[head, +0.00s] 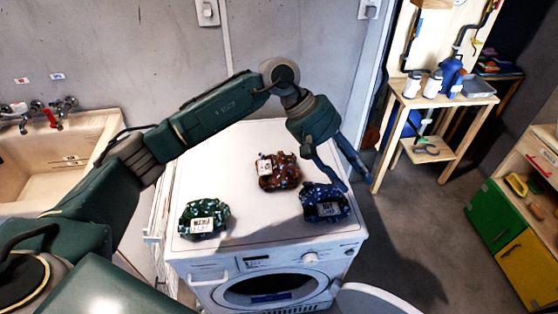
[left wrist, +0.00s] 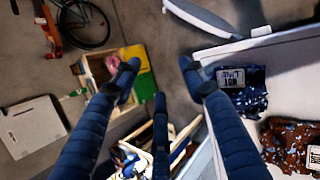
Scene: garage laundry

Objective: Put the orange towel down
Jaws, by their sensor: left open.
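The orange towel (head: 277,178) looks like a folded brown-orange patterned bundle with a white label. It lies on the white washing machine top (head: 240,150), between a green bundle (head: 203,219) and a dark blue bundle (head: 325,203). In the left wrist view the brown-orange bundle (left wrist: 290,143) shows at the lower right, below the blue one (left wrist: 240,90). My left gripper (head: 357,184) is open and empty, with its fingers spread, over the machine's right side by the blue bundle. In its wrist view the gripper (left wrist: 158,75) has only floor and furniture between its fingers. My right gripper is not in view.
The washer's round door (head: 375,300) stands open at the front. A sink (head: 60,160) is at the left. A wooden shelf (head: 440,100) with bottles stands at the back right, and a cabinet with green and yellow doors (head: 527,265) at the right. Floor between is clear.

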